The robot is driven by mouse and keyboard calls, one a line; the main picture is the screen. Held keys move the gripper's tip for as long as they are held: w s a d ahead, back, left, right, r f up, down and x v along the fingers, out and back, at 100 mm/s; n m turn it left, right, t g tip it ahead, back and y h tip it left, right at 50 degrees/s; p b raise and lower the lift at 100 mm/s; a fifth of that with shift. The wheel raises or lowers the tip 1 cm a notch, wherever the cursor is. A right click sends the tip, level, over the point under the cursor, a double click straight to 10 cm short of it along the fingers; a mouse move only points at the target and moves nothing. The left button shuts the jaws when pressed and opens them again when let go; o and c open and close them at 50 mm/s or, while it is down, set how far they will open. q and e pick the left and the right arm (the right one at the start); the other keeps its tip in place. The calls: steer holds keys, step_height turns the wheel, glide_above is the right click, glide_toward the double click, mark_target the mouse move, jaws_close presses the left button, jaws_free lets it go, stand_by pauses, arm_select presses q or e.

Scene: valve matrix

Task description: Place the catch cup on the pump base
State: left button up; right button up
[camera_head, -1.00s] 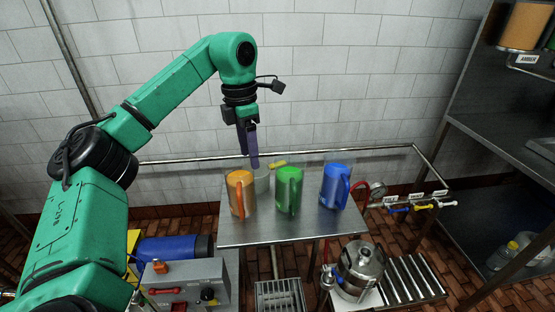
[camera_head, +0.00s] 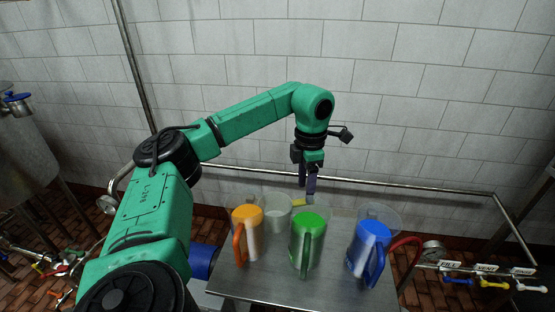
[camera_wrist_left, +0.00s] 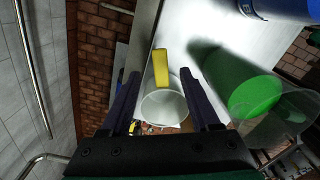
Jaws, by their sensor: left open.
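A clear, pale cup (camera_head: 276,214) with a yellow handle (camera_head: 302,202) stands on the steel table, behind and right of the orange-filled jug; it looks like the catch cup. My left gripper (camera_head: 309,194) points down at its handle side. In the left wrist view, my left gripper (camera_wrist_left: 160,82) is open, with the cup (camera_wrist_left: 163,108) and yellow handle (camera_wrist_left: 160,68) appearing between its fingers. I cannot tell whether the fingers touch it. My right gripper is not in view.
Jugs with orange (camera_head: 247,232), green (camera_head: 307,243) and blue (camera_head: 369,250) contents stand along the steel table (camera_head: 335,290), close to the cup. A rail (camera_head: 400,187) runs behind it.

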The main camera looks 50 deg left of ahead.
arm_select(q)
steer(key=f, duration=0.2)
steer(key=f+p, duration=0.1)
steer(key=shift+s+f, duration=0.3)
steer(key=shift+f, duration=0.05)
steer(key=shift+a+f, duration=0.1)
steer(key=shift+w, duration=0.1)
jaws_close()
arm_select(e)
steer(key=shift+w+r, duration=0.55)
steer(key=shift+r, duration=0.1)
